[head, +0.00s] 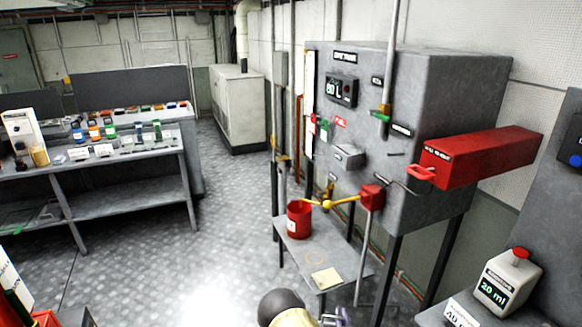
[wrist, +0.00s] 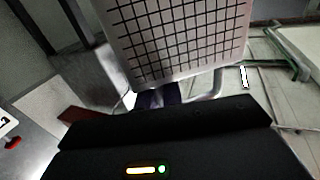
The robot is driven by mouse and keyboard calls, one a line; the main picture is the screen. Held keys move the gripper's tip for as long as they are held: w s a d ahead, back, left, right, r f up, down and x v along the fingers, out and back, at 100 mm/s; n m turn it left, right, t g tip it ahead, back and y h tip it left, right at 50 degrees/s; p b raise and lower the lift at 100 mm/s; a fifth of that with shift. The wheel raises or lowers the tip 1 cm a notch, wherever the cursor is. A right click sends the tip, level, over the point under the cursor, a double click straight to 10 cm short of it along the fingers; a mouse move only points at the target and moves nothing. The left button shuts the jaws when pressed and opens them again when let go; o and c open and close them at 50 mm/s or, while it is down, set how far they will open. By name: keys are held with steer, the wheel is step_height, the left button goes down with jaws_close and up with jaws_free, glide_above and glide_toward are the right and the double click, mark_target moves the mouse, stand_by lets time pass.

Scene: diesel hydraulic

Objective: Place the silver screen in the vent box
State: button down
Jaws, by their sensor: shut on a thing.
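The silver screen (wrist: 175,40) fills the upper middle of the wrist view as a pale panel with a black grid and a bent metal tube at its lower right. My gripper (wrist: 158,98) is shut at the panel's lower edge and holds it; the exact contact is partly hidden by the dark gripper body. In the head view my arm shows at the bottom centre, and the screen cannot be made out there. A grey tank (head: 440,90) stands at the right with a small grey box (head: 348,155) on its front. I cannot tell which thing is the vent box.
A small grey table (head: 345,265) below the tank carries a red bucket (head: 299,219) and a yellow note. A red box (head: 480,158) juts from the tank. A white bottle (head: 508,282) stands at the lower right. A workbench (head: 95,165) stands left; open floor lies between.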

steer(key=s+f, duration=0.3)
steer(key=s, duration=0.5)
steer(key=shift+s+f, duration=0.15)
steer(key=shift+s, duration=0.2)
steer(key=shift+d, duration=0.1)
stand_by(0.9)
stand_by(0.3)
steer(key=d, duration=0.6)
steer(key=shift+d, duration=0.4)
